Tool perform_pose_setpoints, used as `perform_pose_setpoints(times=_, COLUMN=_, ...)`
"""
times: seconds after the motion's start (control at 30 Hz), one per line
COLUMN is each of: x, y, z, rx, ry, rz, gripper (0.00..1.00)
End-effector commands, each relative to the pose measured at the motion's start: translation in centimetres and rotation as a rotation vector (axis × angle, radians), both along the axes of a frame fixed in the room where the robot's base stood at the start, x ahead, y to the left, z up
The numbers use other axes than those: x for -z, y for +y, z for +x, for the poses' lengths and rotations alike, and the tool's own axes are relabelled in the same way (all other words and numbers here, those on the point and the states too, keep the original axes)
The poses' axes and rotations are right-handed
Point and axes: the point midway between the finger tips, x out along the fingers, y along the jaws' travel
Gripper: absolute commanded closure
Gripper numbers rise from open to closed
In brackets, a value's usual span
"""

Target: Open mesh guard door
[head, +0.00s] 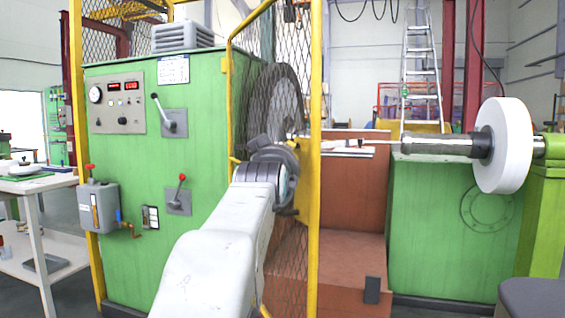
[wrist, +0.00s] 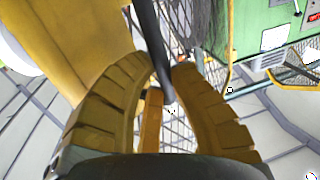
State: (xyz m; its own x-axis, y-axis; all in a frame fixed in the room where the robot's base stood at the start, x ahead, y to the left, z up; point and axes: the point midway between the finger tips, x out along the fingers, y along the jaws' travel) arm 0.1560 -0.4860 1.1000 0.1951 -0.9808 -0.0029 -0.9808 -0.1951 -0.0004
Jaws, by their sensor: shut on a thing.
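The mesh guard door (head: 316,90) has a yellow frame and dark wire mesh. It stands in the middle of the head view, in front of a dark round machine part. My gripper (head: 288,150) is at mid-height of the door, by its yellow plate. My arm hides part of the mesh and the lower frame. In the wrist view, the ribbed fingers of my gripper (wrist: 163,68) close from both sides around a dark bar-shaped handle (wrist: 150,35). The handle is mostly hidden in the head view. I cannot tell whether the door is ajar.
A green machine cabinet (head: 140,200) with levers stands left of the door. A white-topped table (head: 40,183) is at the far left. A brown step block (head: 335,262) and a white spool disc (head: 504,145) are to the right.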

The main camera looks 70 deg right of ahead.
Motion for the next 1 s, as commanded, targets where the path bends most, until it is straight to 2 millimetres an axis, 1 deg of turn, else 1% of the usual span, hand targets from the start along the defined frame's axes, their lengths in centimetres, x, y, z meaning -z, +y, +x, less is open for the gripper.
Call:
perform_pose_setpoints(times=0.03, x=-0.54, y=0.06, z=0.21, rx=-0.004, ry=0.0, rz=-0.014, gripper=1.0)
perform_pose_setpoints(times=0.47, x=-0.66, y=0.05, z=0.26, rx=-0.006, ry=-0.001, rz=-0.016, gripper=1.0)
perform_pose_setpoints(times=0.5, x=-0.66, y=0.06, z=0.26, rx=-0.006, ry=-0.001, rz=-0.016, gripper=0.8)
perform_pose_setpoints(times=0.8, x=-0.65, y=0.04, z=0.28, rx=-0.006, ry=-0.002, rz=-0.016, gripper=0.53)
perform_pose_setpoints(times=1.0, x=-0.67, y=0.06, z=0.28, rx=-0.006, ry=-0.002, rz=-0.017, gripper=0.53)
